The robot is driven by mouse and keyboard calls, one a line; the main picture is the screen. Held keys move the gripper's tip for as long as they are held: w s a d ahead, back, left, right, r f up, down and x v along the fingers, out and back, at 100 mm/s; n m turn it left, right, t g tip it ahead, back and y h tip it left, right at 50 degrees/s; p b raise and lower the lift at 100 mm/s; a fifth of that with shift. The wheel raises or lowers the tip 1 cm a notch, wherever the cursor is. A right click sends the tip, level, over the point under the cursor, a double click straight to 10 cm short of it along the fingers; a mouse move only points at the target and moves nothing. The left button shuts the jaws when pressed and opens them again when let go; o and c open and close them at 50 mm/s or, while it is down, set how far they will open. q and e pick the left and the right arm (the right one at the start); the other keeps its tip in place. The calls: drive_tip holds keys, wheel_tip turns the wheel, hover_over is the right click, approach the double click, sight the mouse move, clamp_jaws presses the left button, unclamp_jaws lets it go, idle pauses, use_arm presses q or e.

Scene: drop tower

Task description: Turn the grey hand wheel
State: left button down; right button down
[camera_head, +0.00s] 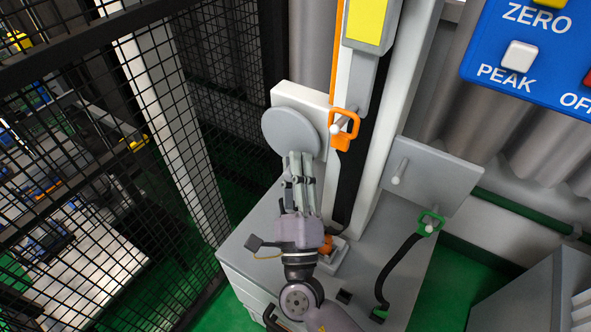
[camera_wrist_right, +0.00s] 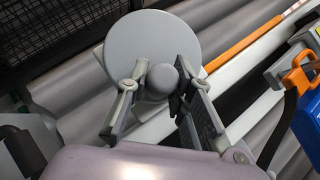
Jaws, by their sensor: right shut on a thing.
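The grey hand wheel (camera_head: 291,131) is a round disc on a white housing (camera_head: 312,101) at the foot of the tower. In the right wrist view the wheel (camera_wrist_right: 150,45) faces me, with a round grey knob (camera_wrist_right: 161,78) near its lower edge. My right gripper (camera_head: 301,160) reaches up to the wheel in the head view. In the right wrist view its two fingers (camera_wrist_right: 160,84) stand on either side of the knob and are shut on it. In the head view the fingers hide the knob. My left gripper is in neither view.
An orange carabiner-like hook (camera_head: 343,129) hangs right of the wheel. A grey plate with a peg (camera_head: 431,177) and a green clip (camera_head: 430,223) on a black strap stand farther right. A black mesh fence (camera_head: 95,150) closes the left side. A blue button panel (camera_head: 535,60) is top right.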

drive_tip(key=shift+a+f, duration=0.1)
drive_tip(key=shift+f, duration=0.1)
drive_tip(key=c, duration=1.4)
unclamp_jaws()
drive_tip(key=shift+r, duration=0.15)
drive_tip(key=v, duration=1.2)
